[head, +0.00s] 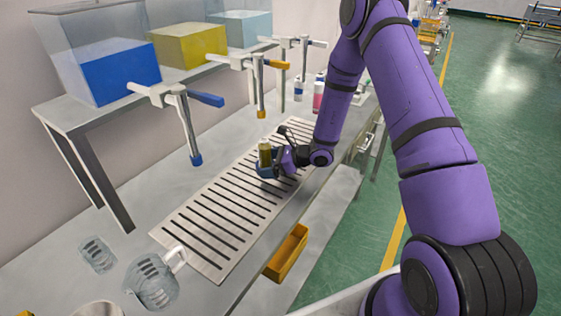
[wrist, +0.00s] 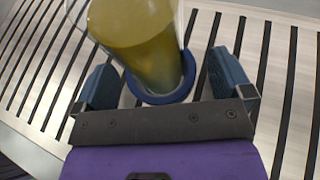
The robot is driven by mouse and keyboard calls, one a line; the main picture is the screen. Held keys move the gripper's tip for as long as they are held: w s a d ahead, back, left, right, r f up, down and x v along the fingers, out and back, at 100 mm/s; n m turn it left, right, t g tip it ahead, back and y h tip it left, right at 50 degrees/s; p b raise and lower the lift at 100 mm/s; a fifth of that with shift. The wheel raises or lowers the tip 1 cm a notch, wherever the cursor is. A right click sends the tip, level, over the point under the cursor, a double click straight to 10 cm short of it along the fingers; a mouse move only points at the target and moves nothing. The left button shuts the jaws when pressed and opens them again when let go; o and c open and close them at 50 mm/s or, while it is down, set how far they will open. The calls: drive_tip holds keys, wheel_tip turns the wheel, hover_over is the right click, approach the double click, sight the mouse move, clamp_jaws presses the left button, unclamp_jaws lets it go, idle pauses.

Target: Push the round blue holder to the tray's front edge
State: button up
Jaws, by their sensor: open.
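The round blue holder (wrist: 181,92) sits on the slotted metal tray (wrist: 262,92) with a clear vessel of yellow liquid (wrist: 140,40) standing in it. In the wrist view the holder lies between the two blue fingers of my gripper (wrist: 163,65), close to the palm bar. The fingers are spread, with a visible gap on each side of the holder. Whether the palm bar touches the holder I cannot tell. In the head view the yellow vessel (head: 265,153) shows just left of my gripper (head: 270,168), which is low over the tray (head: 180,233) and hides most of the holder.
A shelf with blue (head: 115,75), yellow (head: 190,45) and pale tanks and their taps stands along the wall. Two clear mugs (head: 152,283) stand at the near end. A yellow bin (head: 287,253) lies below the bench edge. Bottles (head: 318,97) stand beyond the tray.

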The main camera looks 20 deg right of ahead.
drive_tip(key=shift+w+a+f, duration=0.25)
drive_tip(key=shift+w+a, duration=0.1)
drive_tip(key=shift+a, duration=0.25)
drive_tip(key=c, duration=1)
drive_tip(key=shift+s+d, duration=0.1)
drive_tip(key=shift+s, duration=0.05)
